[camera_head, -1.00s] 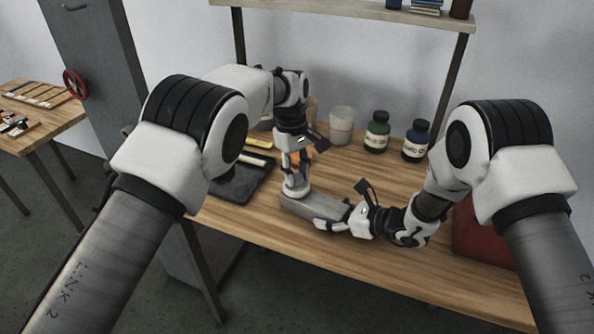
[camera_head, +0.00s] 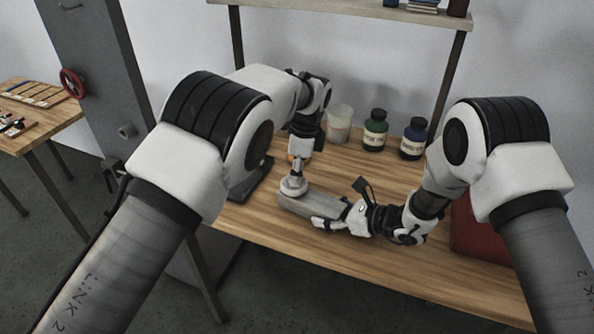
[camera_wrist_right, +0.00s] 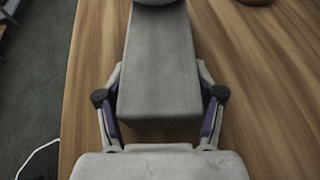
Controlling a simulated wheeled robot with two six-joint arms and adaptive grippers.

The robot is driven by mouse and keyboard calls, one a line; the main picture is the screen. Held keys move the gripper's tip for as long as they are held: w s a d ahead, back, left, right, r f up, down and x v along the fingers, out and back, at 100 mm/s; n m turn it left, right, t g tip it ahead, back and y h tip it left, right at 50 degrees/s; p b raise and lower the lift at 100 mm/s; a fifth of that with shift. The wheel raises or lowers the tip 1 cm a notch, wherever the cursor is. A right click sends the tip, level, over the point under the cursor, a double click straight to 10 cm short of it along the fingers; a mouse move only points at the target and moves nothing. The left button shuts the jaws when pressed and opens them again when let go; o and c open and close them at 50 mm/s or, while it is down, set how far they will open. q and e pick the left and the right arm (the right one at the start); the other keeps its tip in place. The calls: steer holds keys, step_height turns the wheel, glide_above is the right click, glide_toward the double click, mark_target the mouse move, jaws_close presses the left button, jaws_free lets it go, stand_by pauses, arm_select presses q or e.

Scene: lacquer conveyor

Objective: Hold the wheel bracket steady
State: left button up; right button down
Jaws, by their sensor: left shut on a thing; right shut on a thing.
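The wheel bracket, seen as a long grey block (camera_head: 308,204), lies on the wooden workbench. It also fills the middle of the right wrist view (camera_wrist_right: 158,70). My right gripper (camera_head: 330,220) is low at its near right end; in the wrist view its fingers (camera_wrist_right: 160,118) are shut on the block's two sides. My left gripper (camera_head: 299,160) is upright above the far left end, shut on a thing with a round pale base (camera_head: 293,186). That base is over the bracket's end; I cannot tell whether it touches. The left fingers are partly hidden.
A red box (camera_head: 480,232) is at the right. The front bench strip is clear.

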arm_select(q)
steer(key=o, duration=0.9)
steer(key=shift+s, duration=0.1)
